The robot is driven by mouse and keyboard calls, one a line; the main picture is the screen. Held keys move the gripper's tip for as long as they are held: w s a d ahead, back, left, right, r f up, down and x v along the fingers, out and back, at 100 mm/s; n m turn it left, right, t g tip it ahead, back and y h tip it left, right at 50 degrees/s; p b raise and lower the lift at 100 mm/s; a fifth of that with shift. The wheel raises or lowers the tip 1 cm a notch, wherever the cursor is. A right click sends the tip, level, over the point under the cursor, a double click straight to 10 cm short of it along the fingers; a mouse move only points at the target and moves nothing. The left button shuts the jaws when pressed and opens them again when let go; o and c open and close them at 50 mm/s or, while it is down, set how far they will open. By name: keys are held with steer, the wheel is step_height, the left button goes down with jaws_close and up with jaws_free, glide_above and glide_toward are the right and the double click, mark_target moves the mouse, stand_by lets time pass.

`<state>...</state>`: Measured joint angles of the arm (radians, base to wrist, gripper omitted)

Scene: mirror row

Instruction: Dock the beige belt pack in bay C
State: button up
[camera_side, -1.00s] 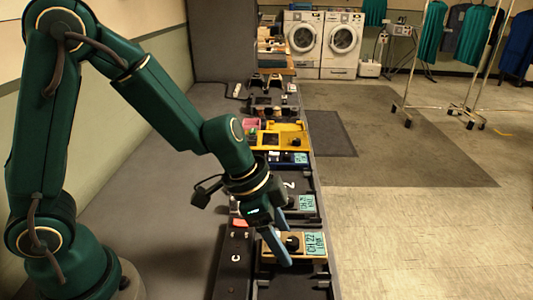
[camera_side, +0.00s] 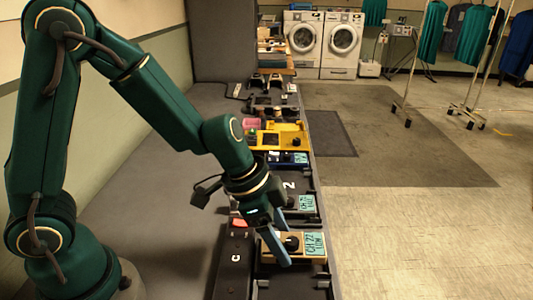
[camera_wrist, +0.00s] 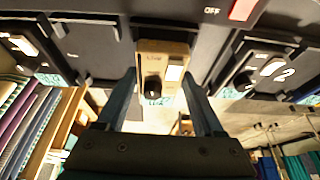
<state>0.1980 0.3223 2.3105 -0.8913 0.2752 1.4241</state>
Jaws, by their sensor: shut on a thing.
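The beige belt pack (camera_side: 267,240) has a black knob and a teal label on its top. It is at the dark bay C (camera_side: 236,275), whose white letter C shows on its left part. My gripper (camera_side: 283,246) is shut on the pack, one blue finger on each side. In the wrist view the pack (camera_wrist: 164,47) shows between the two fingertips (camera_wrist: 160,76). Dark bay floor shows in front of the pack in the side view. I cannot tell whether the pack touches the bay floor or is fully seated.
A greyish pack (camera_side: 300,204) with a teal label sits just beyond the beige one. A blue pack (camera_side: 288,160) and a yellow unit (camera_side: 290,136) stand farther along the row. The counter left of the row is clear.

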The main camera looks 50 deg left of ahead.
steer(key=o, duration=1.5)
steer(key=shift+o, duration=0.2)
steer(key=shift+r, duration=0.1)
steer(key=shift+s+a+r, duration=0.1)
steer(key=shift+r, duration=0.5)
steer(key=shift+v, duration=1.9)
steer(key=shift+s+a, duration=0.1)
